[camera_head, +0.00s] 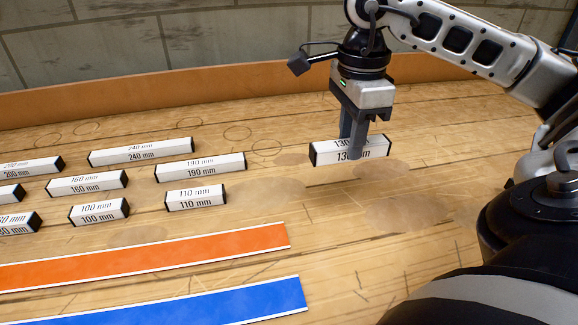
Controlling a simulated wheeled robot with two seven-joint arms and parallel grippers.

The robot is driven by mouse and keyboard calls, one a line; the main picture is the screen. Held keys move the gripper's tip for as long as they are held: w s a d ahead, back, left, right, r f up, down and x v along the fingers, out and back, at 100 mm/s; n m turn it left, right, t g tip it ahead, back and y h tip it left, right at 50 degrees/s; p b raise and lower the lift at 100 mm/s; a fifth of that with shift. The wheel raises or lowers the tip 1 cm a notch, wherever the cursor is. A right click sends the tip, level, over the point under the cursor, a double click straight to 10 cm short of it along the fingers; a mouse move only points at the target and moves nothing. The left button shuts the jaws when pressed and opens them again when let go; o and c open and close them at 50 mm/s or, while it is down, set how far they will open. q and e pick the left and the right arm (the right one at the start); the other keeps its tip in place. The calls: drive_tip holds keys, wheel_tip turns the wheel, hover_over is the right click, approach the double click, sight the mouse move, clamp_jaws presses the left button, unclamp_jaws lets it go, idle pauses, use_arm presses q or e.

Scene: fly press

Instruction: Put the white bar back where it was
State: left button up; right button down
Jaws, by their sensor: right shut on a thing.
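My right gripper (357,137) is shut on a white bar (376,149) with black ends. Its label reads 130 on the visible part, and the finger hides the rest. The bar is level, at or just above the wooden table; I cannot tell whether it touches. Other white bars lie to the left in rough rows: a 240 mm bar (141,152), a 190 mm bar (200,168), a 110 mm bar (196,198), a 160 mm bar (87,184) and a 100 mm bar (99,212). More bars are cut off at the left edge. My left gripper is not in view.
An orange strip (150,257) and a blue strip (190,305) lie at the front left of the table (330,230). A brown raised edge (130,90) runs along the back before a grey wall. The table around the held bar is clear.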

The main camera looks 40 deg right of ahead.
drive_tip(key=w+a+f, duration=0.1)
drive_tip(key=w+f, duration=0.1)
drive_tip(key=w, duration=0.1)
drive_tip(key=w+a+f, duration=0.1)
drive_tip(key=w+f, duration=0.1)
drive_tip(key=w+a+f, duration=0.1)
drive_tip(key=w+f, duration=0.2)
drive_tip(key=shift+w+f+p, duration=0.1)
drive_tip(key=shift+w+p, duration=0.2)
drive_tip(key=shift+w+a+f, duration=0.1)
drive_tip(key=shift+w+f, duration=0.05)
drive_tip(key=shift+f, duration=0.85)
drive_tip(key=shift+w+f, duration=0.15)
drive_tip(key=shift+f, duration=0.8)
drive_tip(key=shift+f, duration=0.15)
drive_tip(key=c, duration=1.2)
unclamp_jaws()
drive_tip(key=shift+o, duration=0.2)
